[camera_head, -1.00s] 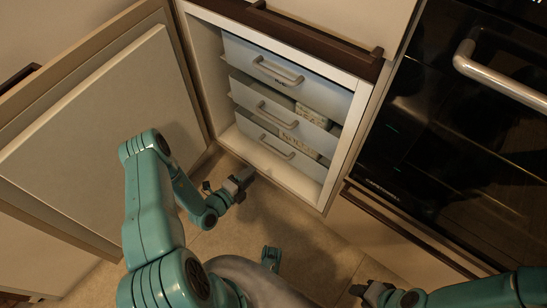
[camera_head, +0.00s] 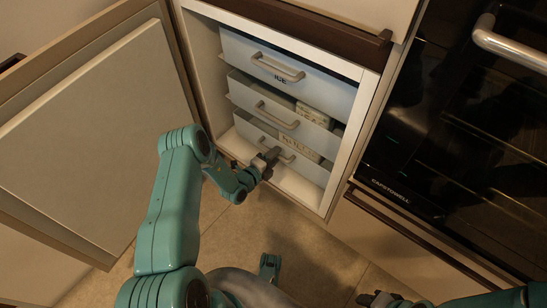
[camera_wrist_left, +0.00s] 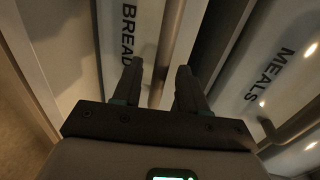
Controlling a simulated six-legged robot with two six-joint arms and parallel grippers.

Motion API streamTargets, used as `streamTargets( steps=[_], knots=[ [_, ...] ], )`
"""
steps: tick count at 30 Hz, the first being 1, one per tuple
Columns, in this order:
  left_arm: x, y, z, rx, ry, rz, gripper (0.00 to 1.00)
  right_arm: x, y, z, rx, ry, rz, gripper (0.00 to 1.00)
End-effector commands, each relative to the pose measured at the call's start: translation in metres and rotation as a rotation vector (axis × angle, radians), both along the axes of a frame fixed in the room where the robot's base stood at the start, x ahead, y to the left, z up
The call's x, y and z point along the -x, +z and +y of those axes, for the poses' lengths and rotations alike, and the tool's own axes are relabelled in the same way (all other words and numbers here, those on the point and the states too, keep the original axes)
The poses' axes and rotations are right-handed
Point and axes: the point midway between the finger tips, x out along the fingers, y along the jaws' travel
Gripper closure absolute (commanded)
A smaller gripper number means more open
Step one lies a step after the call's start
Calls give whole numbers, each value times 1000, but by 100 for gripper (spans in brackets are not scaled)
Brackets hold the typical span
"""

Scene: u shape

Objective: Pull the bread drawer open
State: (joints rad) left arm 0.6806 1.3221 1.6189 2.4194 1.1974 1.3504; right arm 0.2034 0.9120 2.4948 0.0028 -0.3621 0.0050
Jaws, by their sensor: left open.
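The bread drawer (camera_head: 312,172) is the lowest of the drawers in the open cabinet; its BREAD label shows in the left wrist view (camera_wrist_left: 128,35). Its bar handle (camera_head: 290,157) also shows in the left wrist view (camera_wrist_left: 170,38), extending between the fingertips. The drawer looks closed. My left gripper (camera_head: 272,154) is open in front of the bread drawer, with its fingers (camera_wrist_left: 159,72) on either side of the handle. Whether they touch the handle I cannot tell. My right gripper (camera_head: 376,299) is at the bottom edge, its fingers too small and dark to read.
The MEALS drawer (camera_wrist_left: 275,65) and the ICE drawer (camera_head: 310,82) are above. The open cabinet door (camera_head: 100,130) stands left of my left arm. A dark oven (camera_head: 450,130) is on the right. Floor (camera_head: 300,240) below is clear.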

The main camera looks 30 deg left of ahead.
Motion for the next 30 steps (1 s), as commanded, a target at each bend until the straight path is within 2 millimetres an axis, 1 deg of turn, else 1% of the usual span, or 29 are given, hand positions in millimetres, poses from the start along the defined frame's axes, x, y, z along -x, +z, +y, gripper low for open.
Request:
streamTargets(
  steps=[1,2,3,5,6,13,17,20,23,26,30],
  knots=[
    [0,0,0,0,0,0,58,0,0,0,0,0,0,57],
    [0,0,0,0,0,0,64,0,0,0,0,0,0,57],
    [0,0,0,0,0,0,77,0,0,0,0,0,0,57],
    [0,0,0,0,0,0,97,0,0,0,0,0,0,57],
    [0,0,0,0,0,0,100,0,0,0,0,0,0,57],
    [2,0,0,0,0,0,100,1,1,0,0,0,1,57],
    [12,1,2,1,3,2,100,3,7,1,-2,1,10,57],
    [26,3,3,2,4,2,100,5,13,2,-3,5,15,57],
    [47,4,5,3,6,4,100,6,22,3,-4,11,17,57],
    [72,4,7,3,7,5,100,8,30,5,-5,18,20,57],
    [112,3,11,4,8,4,100,10,39,7,-7,27,24,57]
  ],
)
